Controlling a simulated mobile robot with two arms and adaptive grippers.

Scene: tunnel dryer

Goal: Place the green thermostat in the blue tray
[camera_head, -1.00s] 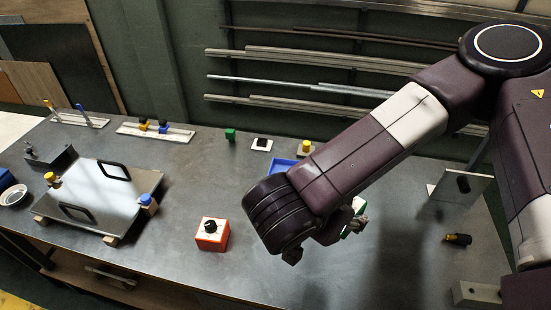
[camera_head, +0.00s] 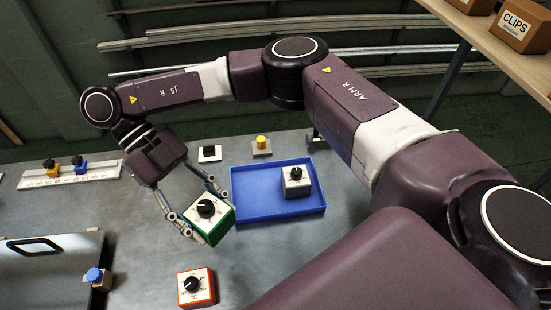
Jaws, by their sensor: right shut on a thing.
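The green thermostat (camera_head: 222,228) has a white face and a black knob. My right gripper (camera_head: 206,213) is shut on it and holds it tilted, just left of the blue tray. Whether it touches the table, I cannot tell. The blue tray (camera_head: 249,208) lies on the grey table. A white thermostat with a black knob (camera_head: 296,186) stands inside the tray, towards its right side. My left gripper is not in view.
An orange thermostat (camera_head: 196,290) stands nearer the front. A black-knobbed block (camera_head: 209,154) and a yellow-knobbed block (camera_head: 261,147) stand behind the tray. A metal panel (camera_head: 50,275) lies at left. The tray's left part is free.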

